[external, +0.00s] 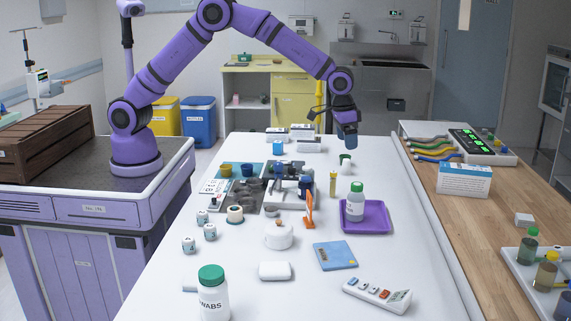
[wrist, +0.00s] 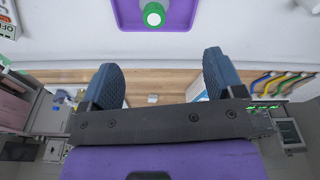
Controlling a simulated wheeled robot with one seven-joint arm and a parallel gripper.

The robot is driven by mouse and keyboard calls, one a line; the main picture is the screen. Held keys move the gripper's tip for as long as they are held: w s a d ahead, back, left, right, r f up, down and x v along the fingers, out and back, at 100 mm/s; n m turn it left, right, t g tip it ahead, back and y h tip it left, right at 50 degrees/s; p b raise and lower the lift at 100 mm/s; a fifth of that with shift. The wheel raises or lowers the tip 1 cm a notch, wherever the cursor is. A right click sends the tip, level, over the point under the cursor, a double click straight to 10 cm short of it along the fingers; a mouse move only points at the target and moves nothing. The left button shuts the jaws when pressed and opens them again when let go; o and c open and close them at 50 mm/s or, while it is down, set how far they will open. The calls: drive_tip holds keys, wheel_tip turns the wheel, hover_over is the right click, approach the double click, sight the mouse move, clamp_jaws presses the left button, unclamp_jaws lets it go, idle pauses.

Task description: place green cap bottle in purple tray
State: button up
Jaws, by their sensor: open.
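A white bottle with a green cap (external: 356,203) stands upright in the purple tray (external: 379,220) on the right half of the white table. In the wrist view, the green cap (wrist: 153,14) shows from above within the purple tray (wrist: 183,17) at the top edge. A larger white bottle with a green cap (external: 213,296), lettered SWABS, stands at the table's near end. My gripper (external: 347,141) is raised over the far part of the table, beyond the tray. In the wrist view my gripper (wrist: 160,82) has its fingers wide apart with nothing between them.
A yellow tube (external: 333,184) and an orange tool (external: 309,210) stand left of the tray. A blue booklet (external: 335,255) and a power strip (external: 377,294) lie nearer. White boxes (external: 309,145) sit at the far end.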

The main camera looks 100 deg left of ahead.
drive_tip(key=s+a+r+m+t, duration=0.1)
drive_tip(key=s+a+r, duration=0.1)
drive_tip(key=s+r, duration=0.95)
drive_tip(key=s+a+r+t, duration=0.1)
drive_tip(key=s+a+r, duration=0.2)
drive_tip(key=s+r, duration=0.85)
drive_tip(key=s+a+f+m+t, duration=0.1)
drive_tip(key=s, duration=2.8)
drive_tip(key=shift+s+a+f+t, duration=0.2)
drive_tip(key=shift+s+f+t, duration=0.05)
drive_tip(key=shift+s+t, duration=0.05)
